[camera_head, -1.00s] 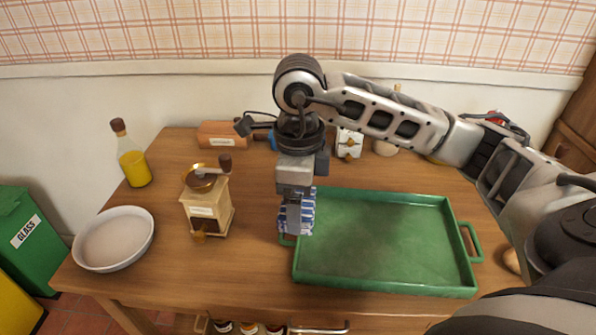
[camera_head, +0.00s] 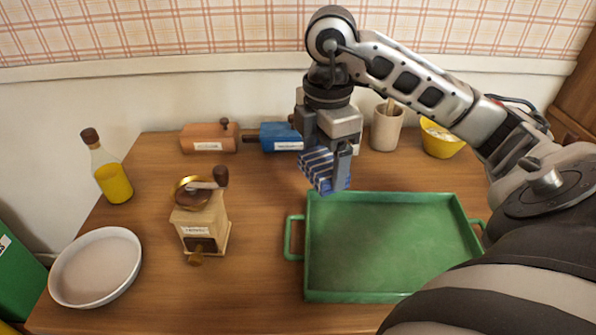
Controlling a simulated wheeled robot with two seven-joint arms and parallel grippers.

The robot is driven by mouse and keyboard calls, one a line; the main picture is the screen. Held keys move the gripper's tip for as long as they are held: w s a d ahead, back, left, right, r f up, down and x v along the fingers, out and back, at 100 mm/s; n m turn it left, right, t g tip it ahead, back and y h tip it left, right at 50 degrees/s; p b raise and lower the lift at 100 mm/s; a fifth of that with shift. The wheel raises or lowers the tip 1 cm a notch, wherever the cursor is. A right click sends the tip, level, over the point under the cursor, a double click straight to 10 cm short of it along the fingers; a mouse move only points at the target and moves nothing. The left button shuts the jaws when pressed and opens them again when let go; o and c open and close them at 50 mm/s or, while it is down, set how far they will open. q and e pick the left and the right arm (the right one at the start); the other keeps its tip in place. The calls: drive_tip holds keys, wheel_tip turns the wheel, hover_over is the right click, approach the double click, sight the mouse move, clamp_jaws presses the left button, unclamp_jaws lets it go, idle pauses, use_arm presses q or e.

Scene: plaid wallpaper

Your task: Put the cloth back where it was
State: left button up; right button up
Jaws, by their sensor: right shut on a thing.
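The blue-and-white striped cloth (camera_head: 317,168) is gripped in my right gripper (camera_head: 338,180), above the back left corner of the green tray (camera_head: 400,296). It appears held above the table, with part of it hidden by the fingers. My right gripper is shut on it and points down. The tray lies on the wooden table and looks empty. My left gripper is not in the head view.
A wooden grinder (camera_head: 203,222), a white bowl (camera_head: 95,268) and an oil bottle (camera_head: 113,182) stand at the left. Table between grinder and tray is clear.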

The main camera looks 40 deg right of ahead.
drive_tip(key=w+d+f, duration=0.2)
drive_tip(key=w+f, duration=0.1)
drive_tip(key=w+d+f, duration=0.2)
drive_tip(key=w+f, duration=0.1)
drive_tip(key=w, duration=0.1)
drive_tip(key=w+d+f, duration=0.2)
drive_tip(key=w+f, duration=0.1)
drive_tip(key=w, duration=0.1)
drive_tip(key=shift+w+d+p, duration=0.1)
drive_tip(key=shift+w+p, duration=0.15)
drive_tip(key=shift+p, duration=0.05)
drive_tip(key=shift+w+d+f, duration=0.15)
drive_tip(key=shift+w+f, duration=0.15)
drive_tip(key=shift+f, duration=0.05)
drive_tip(key=shift+d+f, duration=0.1)
drive_tip(key=shift+f, duration=1.55)
drive_tip(key=shift+f, duration=0.15)
drive_tip(key=o, duration=0.9)
wheel_tip(320, 180, up, 12)
drive_tip(key=shift+r, duration=0.2)
